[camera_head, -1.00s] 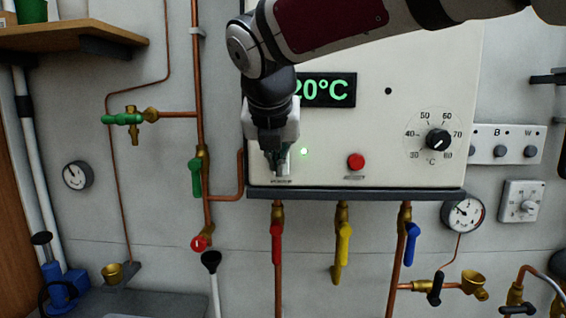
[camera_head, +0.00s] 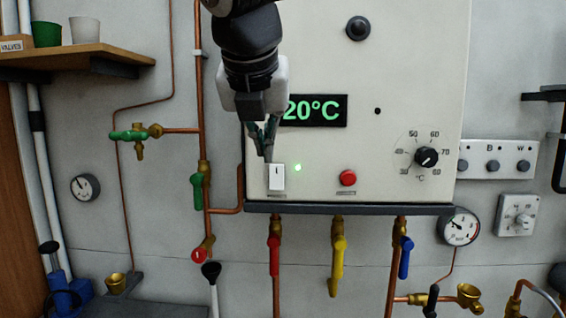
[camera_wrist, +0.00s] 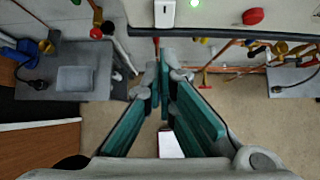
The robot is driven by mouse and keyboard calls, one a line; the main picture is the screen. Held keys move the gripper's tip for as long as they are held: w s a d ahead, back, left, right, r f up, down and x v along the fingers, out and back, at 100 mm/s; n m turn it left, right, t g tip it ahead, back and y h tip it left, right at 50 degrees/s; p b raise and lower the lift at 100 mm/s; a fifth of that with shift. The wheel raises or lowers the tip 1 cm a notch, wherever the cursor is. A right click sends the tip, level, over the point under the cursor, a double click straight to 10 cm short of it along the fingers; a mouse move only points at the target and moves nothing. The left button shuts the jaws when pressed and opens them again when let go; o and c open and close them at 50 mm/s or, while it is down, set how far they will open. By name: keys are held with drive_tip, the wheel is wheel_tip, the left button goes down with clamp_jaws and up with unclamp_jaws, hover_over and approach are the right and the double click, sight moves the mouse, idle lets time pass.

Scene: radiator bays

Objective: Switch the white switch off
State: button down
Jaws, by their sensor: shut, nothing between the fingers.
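The white switch (camera_head: 276,178) is a small upright rocker on the lower left of the boiler's front panel. It also shows at the top of the wrist view (camera_wrist: 165,13). A green light (camera_head: 297,168) glows just right of it. My gripper (camera_head: 269,156) is shut and empty, with its fingertips at the upper edge of the switch in the head view. I cannot tell whether they touch it. In the wrist view, the fingertips of my gripper (camera_wrist: 166,52) appear below the switch.
A red button (camera_head: 348,178) and a black temperature dial (camera_head: 426,157) are on the same panel. The display (camera_head: 314,110) reads 20°C. Red (camera_head: 274,255), yellow (camera_head: 338,262) and blue (camera_head: 405,257) valve handles hang below the boiler's dark lower edge.

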drive_tip(key=shift+s+r, duration=0.35)
drive_tip(key=shift+r, duration=0.1)
drive_tip(key=shift+f+b, duration=0.15)
drive_tip(key=shift+b, duration=0.15)
drive_tip(key=f+g+b, duration=0.1)
drive_tip(key=b, duration=0.1)
drive_tip(key=shift+s+a+b, duration=0.1)
drive_tip(key=shift+s+b, duration=0.2)
drive_tip(key=shift+b, duration=0.05)
